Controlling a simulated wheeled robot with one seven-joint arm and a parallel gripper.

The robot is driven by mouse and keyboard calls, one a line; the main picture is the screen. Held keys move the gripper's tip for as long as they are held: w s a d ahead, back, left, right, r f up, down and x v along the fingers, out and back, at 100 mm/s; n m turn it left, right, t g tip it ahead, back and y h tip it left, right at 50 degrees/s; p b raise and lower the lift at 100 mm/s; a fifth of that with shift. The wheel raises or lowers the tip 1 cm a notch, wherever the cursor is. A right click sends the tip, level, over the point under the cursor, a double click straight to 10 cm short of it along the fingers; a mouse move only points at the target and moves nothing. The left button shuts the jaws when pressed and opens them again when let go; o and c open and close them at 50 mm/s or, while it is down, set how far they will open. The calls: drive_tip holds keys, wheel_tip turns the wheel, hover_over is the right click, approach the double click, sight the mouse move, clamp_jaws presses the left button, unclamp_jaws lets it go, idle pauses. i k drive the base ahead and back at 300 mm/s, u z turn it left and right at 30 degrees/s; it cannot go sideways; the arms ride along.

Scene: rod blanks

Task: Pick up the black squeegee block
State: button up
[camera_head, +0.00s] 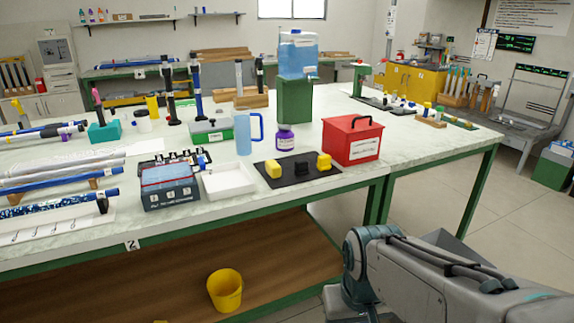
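A small black block (302,168), which looks like the squeegee block, sits on a thin black mat (270,183) near the front edge of the table. Its dark colour blends with the mat, so its outline is hard to make out. One yellow block (274,169) is on its left and another yellow block (324,162) is on its right. My arm shows at the lower right, in front of the table and well apart from the block. My gripper is not visible.
A red box (352,139) with a handle stands right of the mat. A white tray (229,191) lies to its left. A purple-labelled jar (285,138) and a light blue mug (245,135) stand behind it. A yellow bucket (225,290) sits on the lower shelf.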

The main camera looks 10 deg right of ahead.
sight(301, 167)
drive_tip(key=z, duration=0.05)
drive_tip(key=i, duration=1.45)
drive_tip(key=z, duration=0.45)
